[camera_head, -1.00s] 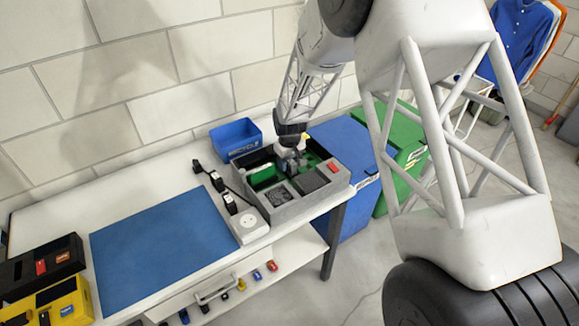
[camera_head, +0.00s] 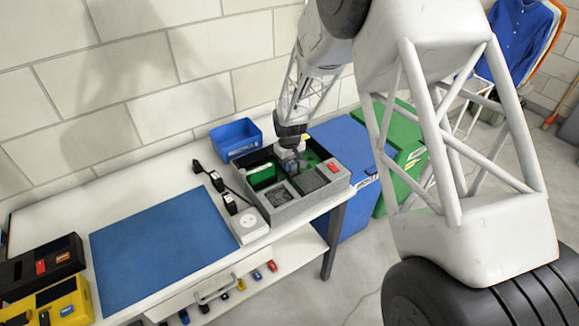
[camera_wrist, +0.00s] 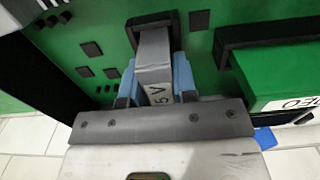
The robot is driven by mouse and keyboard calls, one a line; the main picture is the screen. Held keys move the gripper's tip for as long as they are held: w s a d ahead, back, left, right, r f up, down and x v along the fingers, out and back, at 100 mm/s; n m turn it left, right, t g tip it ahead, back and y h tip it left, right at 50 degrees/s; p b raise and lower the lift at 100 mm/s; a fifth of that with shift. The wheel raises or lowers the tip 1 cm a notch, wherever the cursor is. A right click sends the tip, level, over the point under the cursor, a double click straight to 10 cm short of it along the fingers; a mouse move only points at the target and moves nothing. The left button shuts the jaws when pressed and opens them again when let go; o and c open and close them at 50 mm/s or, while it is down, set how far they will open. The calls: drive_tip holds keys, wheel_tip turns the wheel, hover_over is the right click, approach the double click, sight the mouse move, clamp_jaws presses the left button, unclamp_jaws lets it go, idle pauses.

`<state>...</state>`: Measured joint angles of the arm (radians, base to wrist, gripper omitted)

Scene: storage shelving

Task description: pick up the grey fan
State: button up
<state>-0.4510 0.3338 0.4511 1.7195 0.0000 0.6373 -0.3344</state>
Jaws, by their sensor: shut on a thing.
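My gripper (camera_wrist: 156,84) is shut on a narrow grey part (camera_wrist: 153,48) marked "5 V", with a blue finger pad on each side. In the head view, my gripper (camera_head: 290,156) is down inside the open grey case (camera_head: 340,187) on the workbench, and the held part is too small to make out.
A green block marked "VIDEO" (camera_wrist: 275,75) stands beside the held part. The case walls surround my gripper. A blue bin (camera_head: 235,140) is behind the case. A white socket block (camera_head: 250,223) and a blue mat (camera_head: 160,248) lie to its left.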

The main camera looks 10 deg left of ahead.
drive_tip(key=shift+r, duration=0.15)
wheel_tip(320, 180, up, 10)
drive_tip(key=shift+f, duration=0.1)
idle(0.7)
